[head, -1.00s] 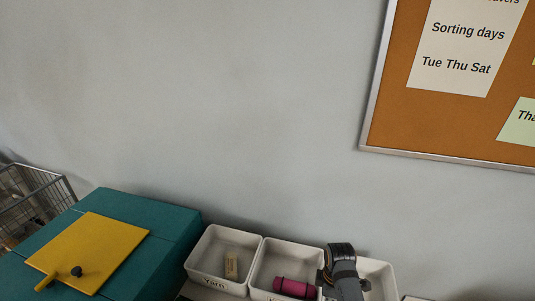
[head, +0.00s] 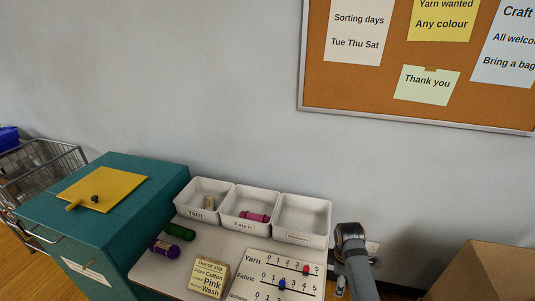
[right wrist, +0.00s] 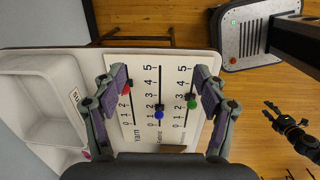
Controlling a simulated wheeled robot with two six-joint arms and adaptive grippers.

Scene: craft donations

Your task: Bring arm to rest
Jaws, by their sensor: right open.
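My right gripper (right wrist: 158,85) is open and empty in the right wrist view, its two fingers apart above the white slider board (right wrist: 137,67). In the head view only my grey right arm (head: 353,260) shows, bent to the right of the board (head: 262,264); its fingertips are out of frame. My left gripper (right wrist: 268,108) shows small and dark at the right of the right wrist view, over the floor. Its fingers look apart with nothing between them.
A donor slip block (head: 208,278), a green roll (head: 180,231) and a purple roll (head: 164,248) lie on the table. A cardboard box (head: 490,272) stands at right.

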